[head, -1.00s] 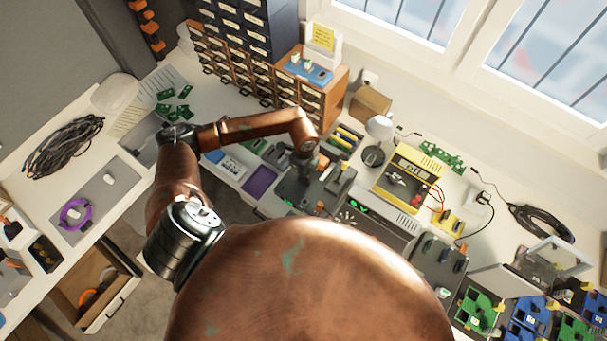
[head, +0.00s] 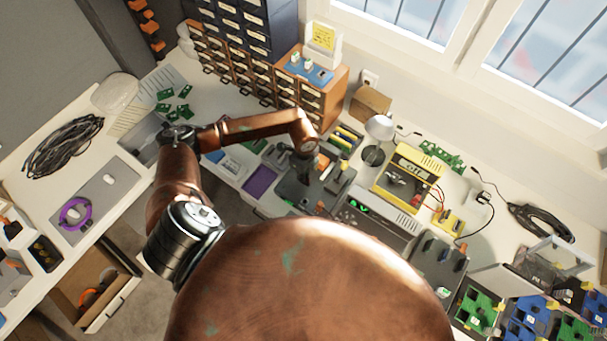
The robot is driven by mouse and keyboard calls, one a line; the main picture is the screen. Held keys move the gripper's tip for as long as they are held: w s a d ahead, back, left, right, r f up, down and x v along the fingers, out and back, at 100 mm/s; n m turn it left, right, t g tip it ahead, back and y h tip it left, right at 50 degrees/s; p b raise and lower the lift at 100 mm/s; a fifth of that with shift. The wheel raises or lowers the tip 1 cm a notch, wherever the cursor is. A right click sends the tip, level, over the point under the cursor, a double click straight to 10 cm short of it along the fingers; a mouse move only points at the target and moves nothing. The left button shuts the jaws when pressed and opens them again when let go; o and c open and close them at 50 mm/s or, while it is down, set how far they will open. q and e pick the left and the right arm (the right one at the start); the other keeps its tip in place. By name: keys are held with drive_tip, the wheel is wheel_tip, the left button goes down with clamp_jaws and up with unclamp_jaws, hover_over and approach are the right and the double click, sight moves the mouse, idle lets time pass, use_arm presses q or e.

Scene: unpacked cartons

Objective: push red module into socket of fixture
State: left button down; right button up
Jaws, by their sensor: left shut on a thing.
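My left arm reaches across the bench, and its dark gripper (head: 298,186) points down at the equipment in the middle. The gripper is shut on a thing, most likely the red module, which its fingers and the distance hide. A dark grey unit with raised blocks (head: 338,180) sits just right of the gripper and seems to be the fixture. I cannot make out its socket, or whether the held thing touches it. My right gripper is not in view.
Drawer cabinets (head: 300,92) stand behind. My own rounded body blocks the lower middle.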

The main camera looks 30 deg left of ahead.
use_arm(q)
drive_tip(key=c, duration=2)
unclamp_jaws()
drive_tip(key=shift+r, duration=0.1)
wheel_tip(320, 180, up, 12)
drive_tip(key=shift+f, duration=0.1)
